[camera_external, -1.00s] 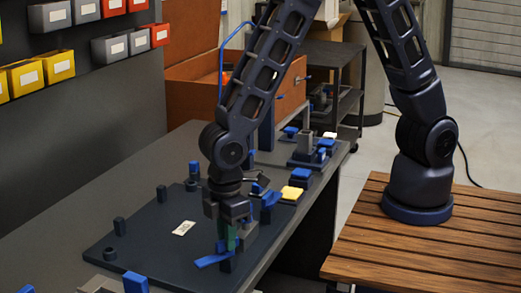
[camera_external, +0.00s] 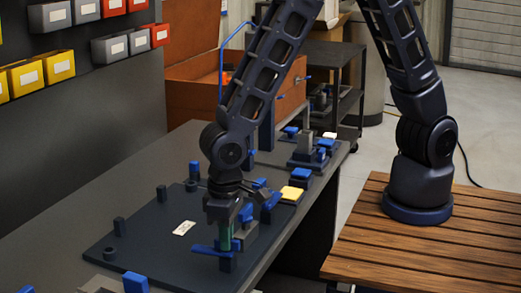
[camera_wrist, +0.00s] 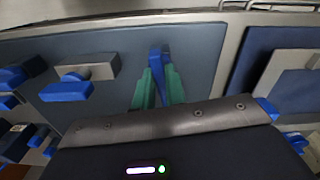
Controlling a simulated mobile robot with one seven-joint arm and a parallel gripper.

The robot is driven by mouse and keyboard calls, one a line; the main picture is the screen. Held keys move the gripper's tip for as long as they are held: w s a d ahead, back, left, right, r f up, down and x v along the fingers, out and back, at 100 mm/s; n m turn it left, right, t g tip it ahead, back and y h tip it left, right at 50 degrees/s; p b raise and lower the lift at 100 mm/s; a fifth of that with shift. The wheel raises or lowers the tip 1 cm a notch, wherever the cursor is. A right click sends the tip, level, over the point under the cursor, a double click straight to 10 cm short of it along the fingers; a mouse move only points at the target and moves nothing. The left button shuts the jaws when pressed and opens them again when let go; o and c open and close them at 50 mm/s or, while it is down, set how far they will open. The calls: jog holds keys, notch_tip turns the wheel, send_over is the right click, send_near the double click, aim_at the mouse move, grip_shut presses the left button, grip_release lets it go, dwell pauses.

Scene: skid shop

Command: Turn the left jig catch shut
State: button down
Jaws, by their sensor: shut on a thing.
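The blue jig catch (camera_external: 204,249) sits on a dark post at the near edge of the dark jig plate (camera_external: 150,240). Its lever points left in the external view. My gripper (camera_external: 226,240) reaches down over it with green fingertips. In the wrist view the fingertips (camera_wrist: 159,88) are on both sides of the upright blue lever (camera_wrist: 158,60) and shut on it. The fingers hide part of the catch. A second blue catch (camera_wrist: 66,91) on a grey block is at left in the wrist view.
A white label (camera_external: 183,228) and several dark pegs (camera_external: 119,226) are on the plate. Bins (camera_external: 40,72) hang on the wall panel at left.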

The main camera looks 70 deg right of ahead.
jog(key=shift+m, duration=0.6)
jog(key=c, duration=1.4)
grip_release()
jog(key=shift+c, duration=0.2)
notch_tip(320, 180, up, 11)
